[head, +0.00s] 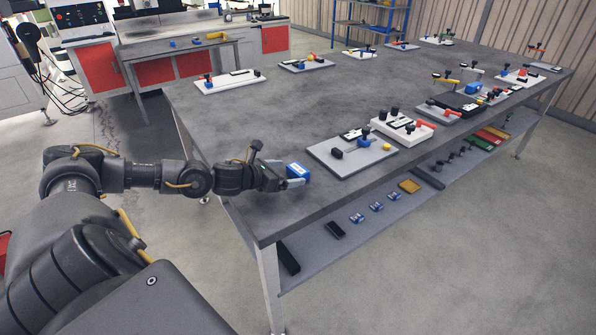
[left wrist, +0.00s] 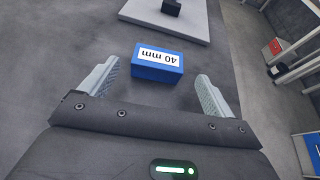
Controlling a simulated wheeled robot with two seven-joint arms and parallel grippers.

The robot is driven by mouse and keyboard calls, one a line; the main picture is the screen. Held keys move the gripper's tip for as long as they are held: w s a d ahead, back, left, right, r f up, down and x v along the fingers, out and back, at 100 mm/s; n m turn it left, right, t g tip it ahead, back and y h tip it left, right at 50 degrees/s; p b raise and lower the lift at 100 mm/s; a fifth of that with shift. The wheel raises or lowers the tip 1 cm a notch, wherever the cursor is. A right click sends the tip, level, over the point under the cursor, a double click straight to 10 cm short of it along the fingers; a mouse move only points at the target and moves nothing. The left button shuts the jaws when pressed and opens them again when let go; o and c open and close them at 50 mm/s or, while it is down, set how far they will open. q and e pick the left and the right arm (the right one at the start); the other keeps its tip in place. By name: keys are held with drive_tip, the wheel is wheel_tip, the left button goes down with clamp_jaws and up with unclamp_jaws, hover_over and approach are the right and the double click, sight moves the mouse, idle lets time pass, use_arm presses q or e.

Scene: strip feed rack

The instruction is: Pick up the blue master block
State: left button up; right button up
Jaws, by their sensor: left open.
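The blue master block (head: 298,171) lies on the dark table top near its front left corner. In the left wrist view the block (left wrist: 158,66) carries a white label reading "40 mm". My left gripper (head: 283,174) is low at the table with its fingers toward the block. In the left wrist view the left gripper (left wrist: 158,88) is open, its two grey fingers spread to either side, with the block ahead between their tips and gaps on both sides. My right gripper is not in view.
A grey plate (head: 330,157) with a clamp fixture stands just right of the block; its edge shows in the left wrist view (left wrist: 170,29). More fixtures line the table's edges. The table's middle (head: 300,105) is clear. A lower shelf (head: 330,258) holds small parts.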

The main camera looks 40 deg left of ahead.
sight(296, 169)
use_arm(q)
drive_tip(key=shift+w, duration=0.25)
drive_tip(key=p+x, duration=0.2)
drive_tip(key=x, duration=0.2)
drive_tip(key=shift+w, duration=0.45)
drive_tip(key=c, duration=1.6)
drive_tip(key=shift+o, duration=0.2)
drive_tip(key=shift+a, duration=0.1)
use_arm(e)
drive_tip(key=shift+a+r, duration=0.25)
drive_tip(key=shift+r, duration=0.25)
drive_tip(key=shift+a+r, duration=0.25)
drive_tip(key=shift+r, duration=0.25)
